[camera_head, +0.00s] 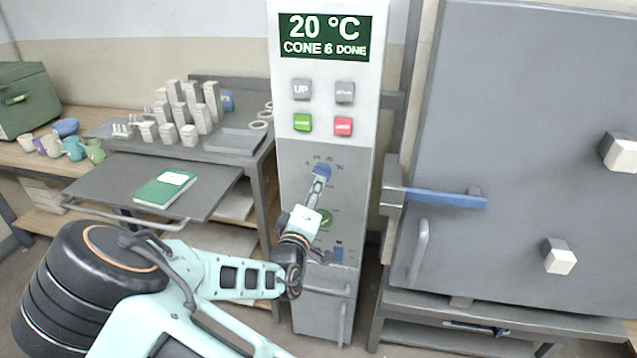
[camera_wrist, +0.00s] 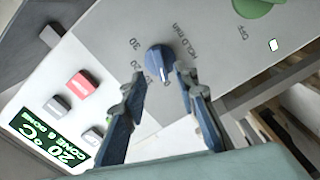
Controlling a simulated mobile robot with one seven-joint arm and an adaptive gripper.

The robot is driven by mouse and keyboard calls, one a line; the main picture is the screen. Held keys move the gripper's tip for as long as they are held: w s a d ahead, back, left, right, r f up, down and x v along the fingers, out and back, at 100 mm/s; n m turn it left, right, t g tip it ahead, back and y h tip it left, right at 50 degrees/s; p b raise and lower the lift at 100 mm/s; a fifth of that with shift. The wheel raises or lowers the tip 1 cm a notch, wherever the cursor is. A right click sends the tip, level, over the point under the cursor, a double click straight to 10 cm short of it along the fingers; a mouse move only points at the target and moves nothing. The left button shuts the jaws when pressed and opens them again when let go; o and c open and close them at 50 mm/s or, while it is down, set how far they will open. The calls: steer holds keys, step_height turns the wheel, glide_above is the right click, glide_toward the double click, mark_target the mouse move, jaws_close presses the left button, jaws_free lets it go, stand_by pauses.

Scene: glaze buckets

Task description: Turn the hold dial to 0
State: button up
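The hold dial is a small blue knob (camera_head: 322,170) on the grey lower part of the kiln control panel. It also shows in the wrist view (camera_wrist: 159,57), with a scale beside it including 20 and 30 and the label "HOLD min". A white pointer mark on the knob faces the bottom of the wrist view, away from the 30; the exact reading is unclear. My gripper (camera_head: 318,187) is at the panel, just below the dial in the head view. In the wrist view my gripper (camera_wrist: 161,76) is open, its two fingers on either side of the dial's line; contact is not visible.
A green knob (camera_head: 325,218) sits below the dial. Four buttons, including a red one (camera_head: 343,126), and the display (camera_head: 325,37) reading 20 °C, CONE 6 DONE are above. The kiln door's blue handle (camera_head: 445,199) is right. A cart with kiln posts (camera_head: 183,108) stands left.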

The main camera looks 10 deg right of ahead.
steer(key=v, duration=0.7)
steer(key=shift+d+f, duration=0.1)
steer(key=shift+d, duration=0.05)
